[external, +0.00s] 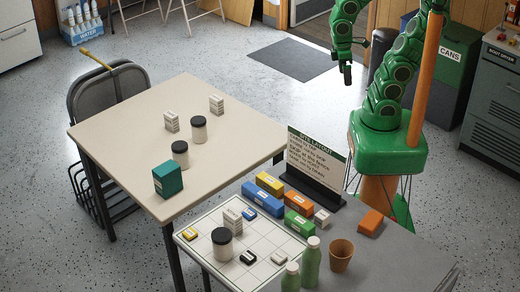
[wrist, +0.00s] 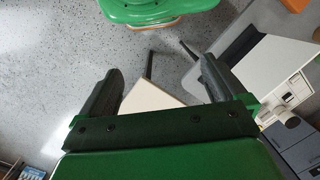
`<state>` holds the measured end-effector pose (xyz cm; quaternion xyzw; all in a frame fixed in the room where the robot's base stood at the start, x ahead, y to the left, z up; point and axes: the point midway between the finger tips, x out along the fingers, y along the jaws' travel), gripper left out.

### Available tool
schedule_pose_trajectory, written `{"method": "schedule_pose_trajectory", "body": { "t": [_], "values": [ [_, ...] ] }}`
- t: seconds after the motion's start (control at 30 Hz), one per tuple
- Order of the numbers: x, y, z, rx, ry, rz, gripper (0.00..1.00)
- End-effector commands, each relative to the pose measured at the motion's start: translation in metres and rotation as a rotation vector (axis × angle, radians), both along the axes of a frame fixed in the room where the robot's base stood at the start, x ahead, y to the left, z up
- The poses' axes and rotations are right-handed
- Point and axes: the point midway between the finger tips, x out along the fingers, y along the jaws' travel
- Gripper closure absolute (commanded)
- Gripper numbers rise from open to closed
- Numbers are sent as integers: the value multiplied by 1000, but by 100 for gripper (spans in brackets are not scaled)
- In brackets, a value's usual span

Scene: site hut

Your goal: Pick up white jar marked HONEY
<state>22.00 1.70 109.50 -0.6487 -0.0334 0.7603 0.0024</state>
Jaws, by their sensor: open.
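Three white jars with black lids show in the external view. One jar (external: 199,132) stands toward the back of the beige table, a second jar (external: 180,158) stands nearer its middle, and a third jar (external: 222,248) stands on the white grid board. Their labels are too small to read, so I cannot tell which is marked HONEY. My gripper (external: 345,73) hangs in the air beyond the table's right side, well apart from all the jars. In the wrist view my gripper (wrist: 160,82) is open and empty, with no jar visible between its fingers.
The beige table (external: 140,122) also bears white boxes (external: 171,122) and a teal box (external: 168,179). Coloured blocks (external: 270,184), green bottles (external: 311,262), a brown cup (external: 340,256) and an upright sign (external: 307,158) crowd the grey table (external: 400,255). The beige table's right part is clear.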

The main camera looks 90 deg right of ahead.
Motion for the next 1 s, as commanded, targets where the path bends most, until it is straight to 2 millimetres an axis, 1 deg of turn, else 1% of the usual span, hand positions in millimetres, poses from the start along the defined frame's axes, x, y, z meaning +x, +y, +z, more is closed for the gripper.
{"method": "schedule_pose_trajectory", "body": {
  "t": [0.03,0.07,0.17,0.27,0.4,0.47,0.6,1.0],
  "values": [
    [3,-21,-2,-66,3,-50,2],
    [5,-22,-3,-68,0,-50,2],
    [20,-25,-6,-78,-24,-48,2],
    [48,-32,-11,-96,-73,-43,2],
    [94,-41,-18,-122,-160,-28,2],
    [114,-44,-21,-131,-196,-20,2],
    [159,-50,-32,-146,-273,4,2],
    [281,-55,-67,-162,-490,84,2]
  ]
}}
